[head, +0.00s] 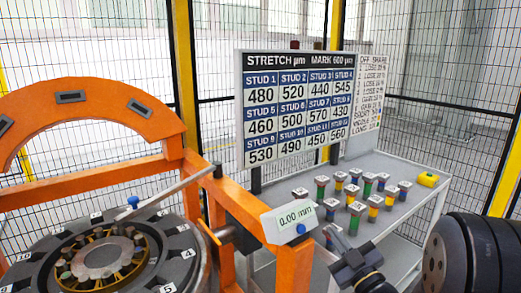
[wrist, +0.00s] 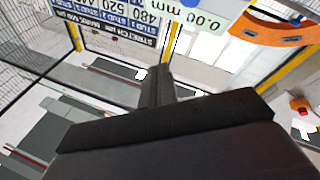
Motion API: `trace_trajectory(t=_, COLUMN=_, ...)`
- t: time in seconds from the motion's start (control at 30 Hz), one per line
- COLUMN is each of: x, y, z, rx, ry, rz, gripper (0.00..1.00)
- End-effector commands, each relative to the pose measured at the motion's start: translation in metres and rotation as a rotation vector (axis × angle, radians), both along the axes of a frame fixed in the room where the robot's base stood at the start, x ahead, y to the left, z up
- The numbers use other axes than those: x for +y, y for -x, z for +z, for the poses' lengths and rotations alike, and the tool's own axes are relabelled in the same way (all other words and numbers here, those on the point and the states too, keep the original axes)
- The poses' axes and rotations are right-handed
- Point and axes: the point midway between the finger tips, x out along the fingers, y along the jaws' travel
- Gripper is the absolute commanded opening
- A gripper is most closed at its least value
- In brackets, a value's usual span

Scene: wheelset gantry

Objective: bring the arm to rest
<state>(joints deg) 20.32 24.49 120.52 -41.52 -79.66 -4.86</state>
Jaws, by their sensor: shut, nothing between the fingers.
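My gripper (head: 338,243) shows low in the head view, right of centre, in front of the small table. Its dark fingers are closed together with nothing between them. In the wrist view the closed fingers (wrist: 157,88) stick up from the dark gripper body, in front of the upside-down sign. The gripper is free in the air, right of the 0.00 mm readout (head: 291,217). I cannot tell how far it is from the nearest studs.
A grey table (head: 405,222) holds several coloured studs (head: 355,217) and a yellow block (head: 428,179). A stretch board (head: 297,110) stands behind. The orange gantry (head: 90,95) and numbered wheel hub (head: 105,257) are at left, dark wheels (head: 470,255) at right. Mesh fencing surrounds all.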

Motion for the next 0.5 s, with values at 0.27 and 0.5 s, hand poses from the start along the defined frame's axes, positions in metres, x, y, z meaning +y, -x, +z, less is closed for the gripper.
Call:
trace_trajectory(t=0.27, x=0.024, y=-0.032, z=-0.025, rx=0.0, ry=0.001, rz=0.002, gripper=0.0)
trace_trajectory(t=0.5, x=0.022, y=-0.031, z=-0.025, rx=-0.002, ry=0.001, rz=0.0, gripper=0.0)
